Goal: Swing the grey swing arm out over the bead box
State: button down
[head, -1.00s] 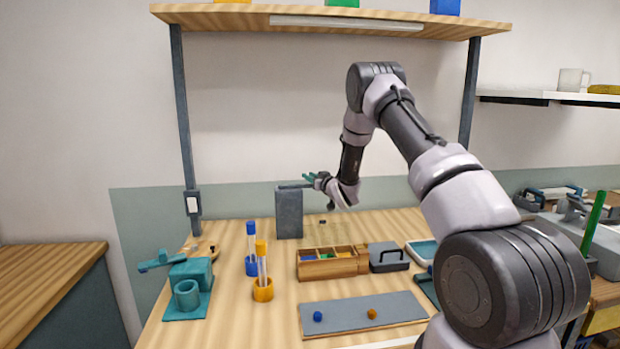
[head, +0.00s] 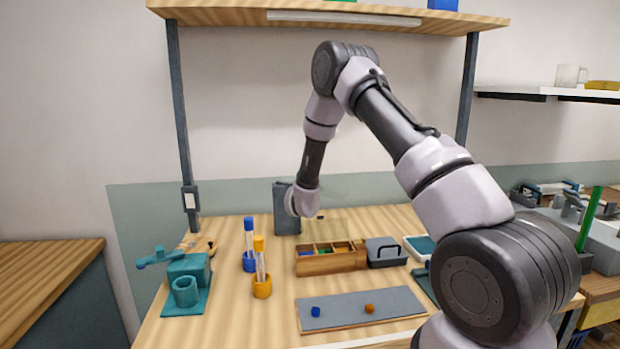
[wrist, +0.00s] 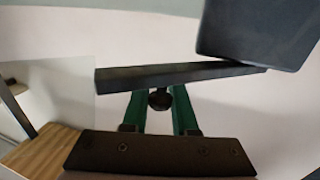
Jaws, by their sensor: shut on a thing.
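The grey post (head: 287,208) stands upright at the back of the bench in the head view. The grey swing arm (wrist: 170,76) runs across the wrist view as a dark bar, meeting the dark post block (wrist: 258,32) at upper right. A round dark knob (wrist: 160,100) hangs below the bar. My gripper (wrist: 158,106) has green fingers on both sides of this knob and is shut on the swing arm there. In the head view my wrist hides the fingers and the swing arm. The bead box (head: 330,265) is wooden, with coloured beads in its compartments, in front and right of the post.
Blue (head: 249,260) and orange (head: 262,287) tube holders stand to the left. A teal stand (head: 188,285) is further left. A grey mat (head: 345,306) with two beads lies in front.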

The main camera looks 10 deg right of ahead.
jog(key=shift+s+m+h, duration=0.15)
jog(key=shift+m+h, duration=0.15)
jog(key=shift+h, duration=0.1)
jog(key=shift+a, duration=0.1)
jog(key=c, duration=0.7)
grip_release()
jog(key=shift+c, duration=0.2)
jog(key=shift+r, duration=0.1)
notch_tip(320, 180, up, 10)
